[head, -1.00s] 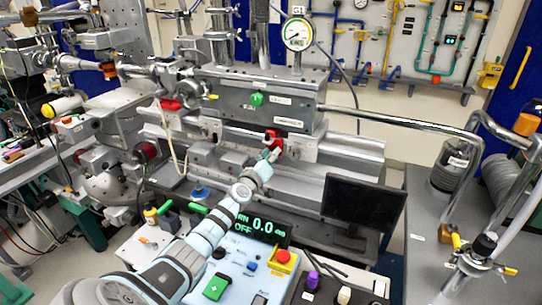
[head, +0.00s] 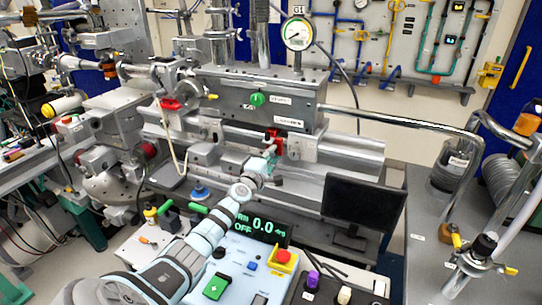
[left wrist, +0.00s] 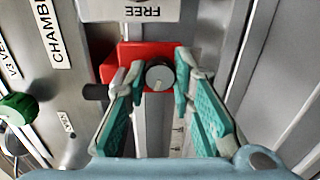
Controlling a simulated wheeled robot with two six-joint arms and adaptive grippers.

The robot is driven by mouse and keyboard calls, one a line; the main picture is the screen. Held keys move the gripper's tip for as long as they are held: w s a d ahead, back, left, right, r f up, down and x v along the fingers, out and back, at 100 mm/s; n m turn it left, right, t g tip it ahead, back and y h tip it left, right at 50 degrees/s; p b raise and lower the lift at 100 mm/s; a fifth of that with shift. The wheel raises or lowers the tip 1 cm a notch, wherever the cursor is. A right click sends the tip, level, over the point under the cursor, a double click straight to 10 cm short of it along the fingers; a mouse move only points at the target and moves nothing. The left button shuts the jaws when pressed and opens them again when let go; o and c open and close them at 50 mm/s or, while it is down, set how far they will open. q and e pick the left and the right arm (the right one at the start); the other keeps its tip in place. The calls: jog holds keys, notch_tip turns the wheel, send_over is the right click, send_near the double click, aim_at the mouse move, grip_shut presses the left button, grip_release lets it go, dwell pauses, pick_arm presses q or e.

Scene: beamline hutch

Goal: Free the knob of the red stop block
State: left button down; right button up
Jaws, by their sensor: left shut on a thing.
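The red stop block (head: 273,133) sits on the rail below the grey chamber housing, near the middle of the head view. In the left wrist view the red block (left wrist: 129,54) lies behind a round grey knob (left wrist: 159,77) with a light index line. My left gripper (left wrist: 160,72) has its two teal fingers on either side of the knob, shut on it. In the head view my left gripper (head: 271,161) reaches up to the block from below, and its fingers hide the knob. My right gripper is in neither view.
A plate marked FREE (left wrist: 146,10) lies just beyond the block. A green knob (left wrist: 18,109) is at the left of the wrist view. A dark monitor (head: 362,205) stands right of my arm. A control panel with a red button (head: 284,256) lies below.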

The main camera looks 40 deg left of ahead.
pick_arm(q)
jog(key=shift+n, duration=1.6)
jog(key=c, duration=1.4)
grip_release()
jog(key=shift+o, duration=0.2)
jog(key=shift+a, duration=0.1)
